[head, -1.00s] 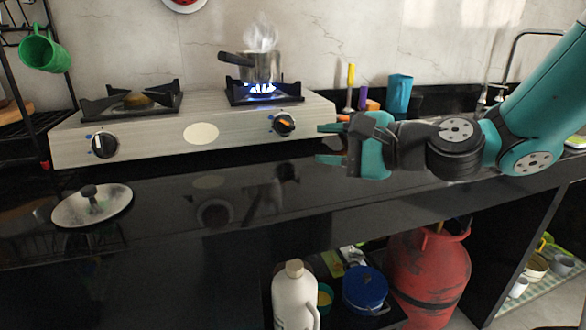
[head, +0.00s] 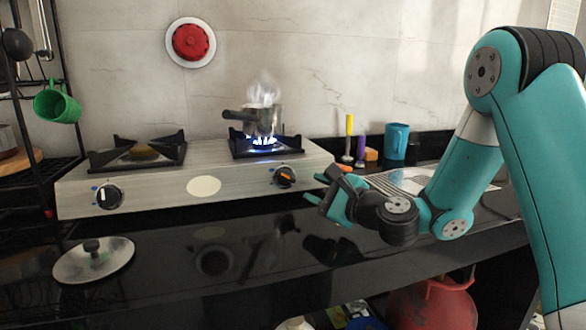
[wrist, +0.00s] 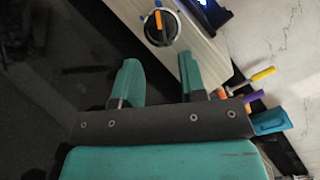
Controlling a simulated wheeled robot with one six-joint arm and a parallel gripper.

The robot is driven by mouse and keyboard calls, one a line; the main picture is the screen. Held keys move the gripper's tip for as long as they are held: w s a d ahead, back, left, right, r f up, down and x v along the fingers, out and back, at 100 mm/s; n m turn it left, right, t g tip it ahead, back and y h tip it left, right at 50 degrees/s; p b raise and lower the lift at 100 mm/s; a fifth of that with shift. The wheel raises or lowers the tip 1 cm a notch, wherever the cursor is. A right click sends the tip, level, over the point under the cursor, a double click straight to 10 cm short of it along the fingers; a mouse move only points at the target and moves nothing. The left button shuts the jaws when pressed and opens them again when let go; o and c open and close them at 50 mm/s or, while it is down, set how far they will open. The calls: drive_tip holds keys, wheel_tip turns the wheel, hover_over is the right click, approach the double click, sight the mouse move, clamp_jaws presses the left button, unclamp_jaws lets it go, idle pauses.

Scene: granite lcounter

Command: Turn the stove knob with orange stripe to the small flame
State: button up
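The stove knob with the orange stripe (head: 285,177) is on the stove's front panel at the right, below the lit burner. The wrist view shows this knob (wrist: 160,28) at the top, its orange stripe standing out on the dark cap. My gripper (head: 316,189) is to the right of the knob and slightly lower. In the wrist view my gripper (wrist: 160,60) is open, its two teal fingers apart with nothing between them. The knob lies beyond the fingertips, roughly in line with the gap, and is not touched. Markings around the knob are too small to read.
A steaming pot (head: 262,120) stands over a blue flame on the right burner. A second knob (head: 109,196) is at the panel's left. A lid (head: 93,260) lies on the black counter. A blue cup (head: 397,141) and utensils stand right of the stove.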

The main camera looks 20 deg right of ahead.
sight(289, 178)
drive_tip(key=p+x, duration=0.2)
drive_tip(key=x, duration=0.6)
clamp_jaws()
